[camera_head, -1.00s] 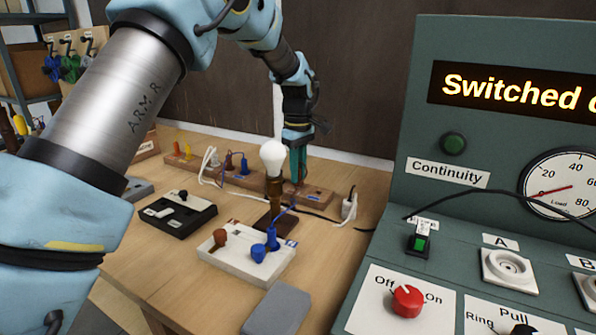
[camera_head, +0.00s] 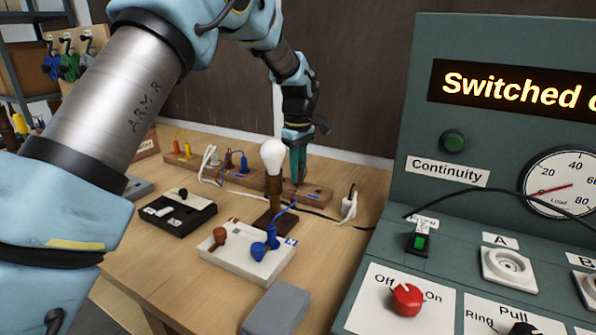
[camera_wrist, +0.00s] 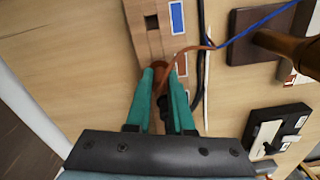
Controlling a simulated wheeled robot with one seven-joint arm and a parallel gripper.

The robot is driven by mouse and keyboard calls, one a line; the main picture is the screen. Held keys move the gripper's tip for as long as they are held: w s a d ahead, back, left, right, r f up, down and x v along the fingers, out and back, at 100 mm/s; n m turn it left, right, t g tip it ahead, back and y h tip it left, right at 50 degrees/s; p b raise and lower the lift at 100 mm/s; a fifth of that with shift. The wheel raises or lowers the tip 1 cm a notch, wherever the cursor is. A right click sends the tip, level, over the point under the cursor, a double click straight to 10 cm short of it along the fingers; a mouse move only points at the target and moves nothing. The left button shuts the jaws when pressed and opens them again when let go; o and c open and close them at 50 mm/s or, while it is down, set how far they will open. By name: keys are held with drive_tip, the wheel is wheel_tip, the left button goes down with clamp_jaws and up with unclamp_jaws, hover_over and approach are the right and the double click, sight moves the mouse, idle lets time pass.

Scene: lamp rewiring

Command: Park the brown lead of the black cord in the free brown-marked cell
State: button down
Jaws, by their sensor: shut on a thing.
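My gripper (camera_wrist: 164,85) has teal fingers closed on the brown lead (camera_wrist: 162,73) over the wooden strip (camera_wrist: 138,40). The lead's brown wire curves up and right from the fingertips. A brown mark (camera_wrist: 181,66) lies beside the strip cell at the fingertips; I cannot tell how deep the lead's end sits there. A blue-marked cell (camera_wrist: 152,22) farther along the strip is empty. In the head view my gripper (camera_head: 297,178) stands over the strip's right part, behind the lamp (camera_head: 274,180), and the lead is hidden. The black cord (camera_wrist: 199,95) runs beside the strip.
A white terminal block (camera_head: 240,268) with brown and blue plugs stands in front of the lamp. A black switch box (camera_head: 178,213) is to its left. A white plug (camera_head: 349,207) stands right of the strip. The green console (camera_head: 430,205) fills the right side.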

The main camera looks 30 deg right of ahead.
drive_tip(key=shift+f, duration=0.35)
drive_tip(key=c, duration=0.7)
unclamp_jaws()
drive_tip(key=shift+r, duration=0.1)
wheel_tip(320, 180, up, 11)
drive_tip(key=shift+f+b, duration=0.15)
drive_tip(key=shift+b, duration=0.8)
